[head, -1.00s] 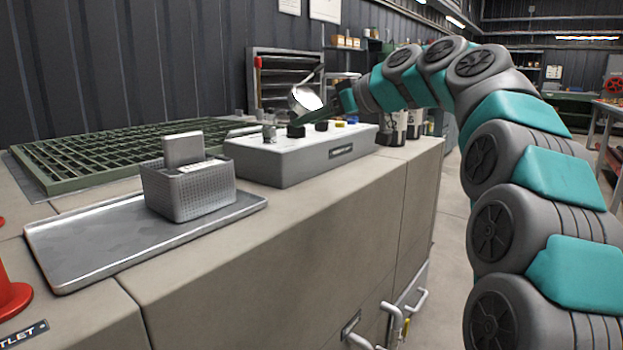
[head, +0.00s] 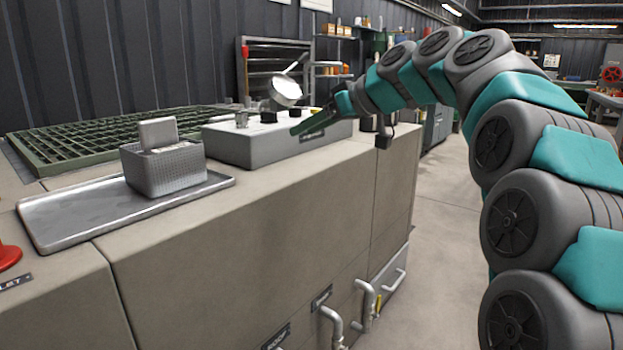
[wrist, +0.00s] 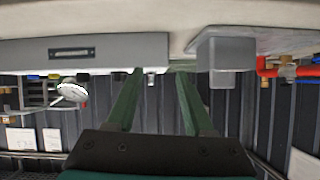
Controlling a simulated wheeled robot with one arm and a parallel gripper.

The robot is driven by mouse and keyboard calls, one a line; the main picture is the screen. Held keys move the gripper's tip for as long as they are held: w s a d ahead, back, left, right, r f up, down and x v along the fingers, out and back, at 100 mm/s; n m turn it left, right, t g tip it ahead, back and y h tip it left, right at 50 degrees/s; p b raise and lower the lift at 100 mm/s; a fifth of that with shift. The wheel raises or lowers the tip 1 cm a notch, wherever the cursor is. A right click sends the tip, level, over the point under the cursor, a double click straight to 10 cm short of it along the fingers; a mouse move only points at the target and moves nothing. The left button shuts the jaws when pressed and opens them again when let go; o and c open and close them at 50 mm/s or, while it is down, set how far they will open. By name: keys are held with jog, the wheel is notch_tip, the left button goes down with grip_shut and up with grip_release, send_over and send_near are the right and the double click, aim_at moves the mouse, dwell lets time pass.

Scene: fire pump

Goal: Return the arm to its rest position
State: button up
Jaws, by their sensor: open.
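My arm reaches in from the right of the head view, arching over the front edge of the counter (head: 250,235). My gripper (head: 305,127) is at its far end, pointing left. Its green fingers show in front of the grey control box (head: 240,150); I cannot tell the exact gap to it. In the wrist view the two fingers of my gripper (wrist: 157,72) stand apart with nothing between them. The control box (wrist: 40,55) shows at upper left there, partly behind a finger.
A metal tray (head: 75,222) holds a perforated basket (head: 165,175) with a grey block (head: 158,132). A green grating (head: 70,148) lies behind. A round silver thing with a handle (head: 286,92) shows above the control box. Handles (head: 362,305) jut from the counter front. Floor at right is clear.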

jog(key=s+d+f+m+g+h+p, duration=0.1)
jog(key=s+d+f+m+g+h, duration=0.2)
jog(key=s+f, duration=0.8)
jog(key=s+d+f+m+g+h+p, duration=0.2)
jog(key=s+d+f, duration=0.5)
jog(key=s, duration=1.2)
jog(key=s+d+f+m+g+h+p, duration=0.1)
jog(key=s+d+f+m+g+h, duration=0.3)
jog(key=s+f, duration=1.1)
jog(key=shift+d+h+p, duration=0.3)
jog(key=shift+d+h, duration=0.1)
jog(key=shift+d, duration=0.2)
jog(key=shift+w+f, duration=0.1)
